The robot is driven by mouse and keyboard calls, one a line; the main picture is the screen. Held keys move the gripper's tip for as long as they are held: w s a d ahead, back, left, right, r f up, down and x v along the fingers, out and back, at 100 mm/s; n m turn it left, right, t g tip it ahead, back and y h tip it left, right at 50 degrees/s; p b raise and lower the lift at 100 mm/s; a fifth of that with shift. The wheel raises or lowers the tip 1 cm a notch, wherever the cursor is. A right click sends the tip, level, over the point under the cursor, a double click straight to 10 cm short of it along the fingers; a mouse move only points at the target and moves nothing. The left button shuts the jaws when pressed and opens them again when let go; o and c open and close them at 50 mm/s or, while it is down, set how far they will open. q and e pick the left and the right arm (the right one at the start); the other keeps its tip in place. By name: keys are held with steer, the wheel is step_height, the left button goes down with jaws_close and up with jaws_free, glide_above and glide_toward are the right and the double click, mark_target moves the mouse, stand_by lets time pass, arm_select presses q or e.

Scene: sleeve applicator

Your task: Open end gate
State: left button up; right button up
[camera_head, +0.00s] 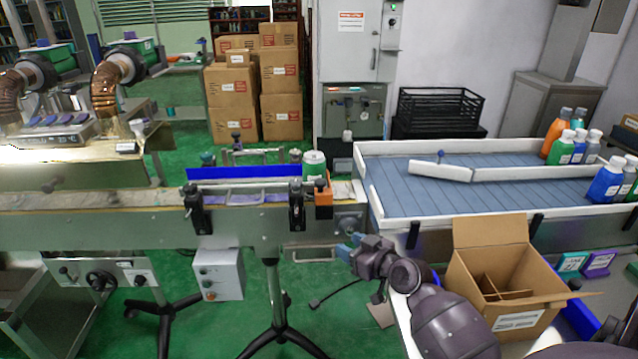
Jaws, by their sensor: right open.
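An orange block (324,191) stands at the right end of the narrow conveyor (100,200); it looks like the end gate, but I cannot tell for certain. A green and white can (314,165) stands on the belt just behind it. My right gripper (348,247) is open and empty, with bluish fingertips pointing left. It is below and right of the orange block in the picture, apart from it. My left gripper is not in view.
A wide blue belt (500,190) with white rails holds several bottles at its right end. An open carton (500,285) stands beside my right arm. Black clamps (297,205) and a blue guide rail (240,172) line the narrow conveyor. A grey control box (218,274) hangs below.

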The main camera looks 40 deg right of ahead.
mark_target(325, 184)
steer(key=w+d+r+t, duration=0.2)
steer(key=w+d+r, duration=0.3)
steer(key=r, duration=0.4)
steer(key=shift+y, duration=0.4)
steer(key=w, duration=0.3)
steer(key=w+a, duration=0.1)
steer(key=w, duration=0.3)
steer(key=w+a, duration=0.1)
steer(key=w, duration=0.3)
steer(key=shift+w+a+f, duration=0.15)
steer(key=shift+a, duration=0.1)
steer(key=shift+c, duration=0.3)
